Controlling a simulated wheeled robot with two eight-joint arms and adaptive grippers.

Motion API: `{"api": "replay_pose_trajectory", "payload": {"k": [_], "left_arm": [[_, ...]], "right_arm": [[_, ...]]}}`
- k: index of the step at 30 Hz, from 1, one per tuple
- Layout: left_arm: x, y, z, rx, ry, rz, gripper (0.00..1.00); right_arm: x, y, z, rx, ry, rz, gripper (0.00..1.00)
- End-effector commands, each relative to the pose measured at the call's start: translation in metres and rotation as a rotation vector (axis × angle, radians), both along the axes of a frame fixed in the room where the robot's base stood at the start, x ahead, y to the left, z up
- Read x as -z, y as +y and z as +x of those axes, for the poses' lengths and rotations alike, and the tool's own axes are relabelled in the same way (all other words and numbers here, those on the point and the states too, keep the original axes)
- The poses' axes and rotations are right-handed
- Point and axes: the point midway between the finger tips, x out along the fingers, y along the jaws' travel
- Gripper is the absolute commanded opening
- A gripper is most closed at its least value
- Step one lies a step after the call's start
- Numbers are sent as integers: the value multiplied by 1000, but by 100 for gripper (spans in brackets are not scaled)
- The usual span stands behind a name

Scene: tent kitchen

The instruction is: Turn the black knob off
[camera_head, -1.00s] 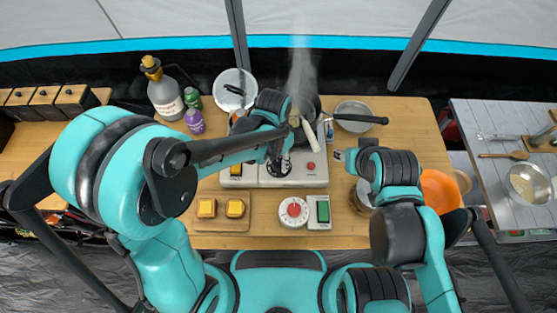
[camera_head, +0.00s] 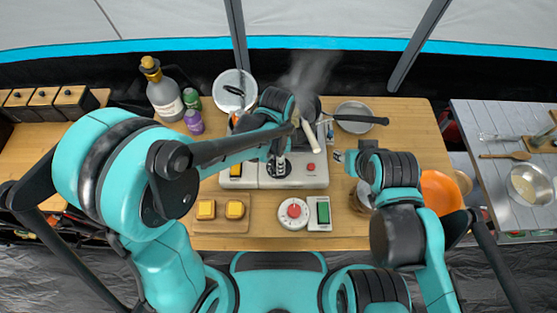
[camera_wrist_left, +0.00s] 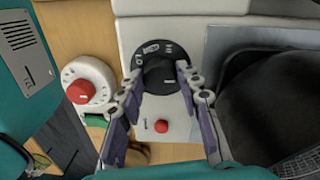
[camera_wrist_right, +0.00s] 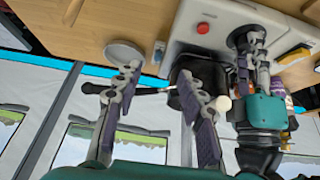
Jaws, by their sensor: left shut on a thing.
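The black knob (camera_head: 279,170) sits on the front panel of the white stove (camera_head: 308,178). It shows larger in the left wrist view (camera_wrist_left: 158,76), with white marks around its top. My left gripper (camera_wrist_left: 160,82) has a finger on each side of the knob and is shut on it; in the head view the gripper (camera_head: 281,160) partly covers the knob. A red button (camera_wrist_left: 161,126) is beside the knob on the same panel. My right gripper (camera_wrist_right: 160,80) is open and empty, to the right of the stove in the head view (camera_head: 343,158).
A dark pot (camera_head: 307,106) steams on the stove, with a pan (camera_head: 354,108) at its right. A red-and-white round timer (camera_head: 293,213) and a green-screened device (camera_head: 319,212) lie in front. Bottles (camera_head: 166,97) stand at the back left. Yellow blocks (camera_head: 235,209) rest on a board.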

Motion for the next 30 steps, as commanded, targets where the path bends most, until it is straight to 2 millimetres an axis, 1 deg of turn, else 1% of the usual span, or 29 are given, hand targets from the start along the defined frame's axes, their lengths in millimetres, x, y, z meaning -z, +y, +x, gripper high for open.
{"api": "replay_pose_trajectory", "payload": {"k": [14, 15, 17, 26, 29, 30], "left_arm": [[0, 0, 0, 15, 0, 0, 6], [0, 0, 0, 15, -1, 0, 40], [0, 0, 0, 15, 0, 0, 55], [0, 0, 0, 14, 0, 0, 56], [-6, 0, 0, 14, 0, 0, 56], [-11, 0, 1, 14, 0, -1, 56]], "right_arm": [[0, 0, 0, 0, 0, 0, 40], [0, 0, 0, 0, 0, 0, 40], [0, 0, 0, 0, 0, 0, 40], [0, 0, 0, 0, 0, 0, 40], [0, 0, 0, 0, 0, 0, 40], [0, 0, 0, 0, 0, 0, 40]]}}
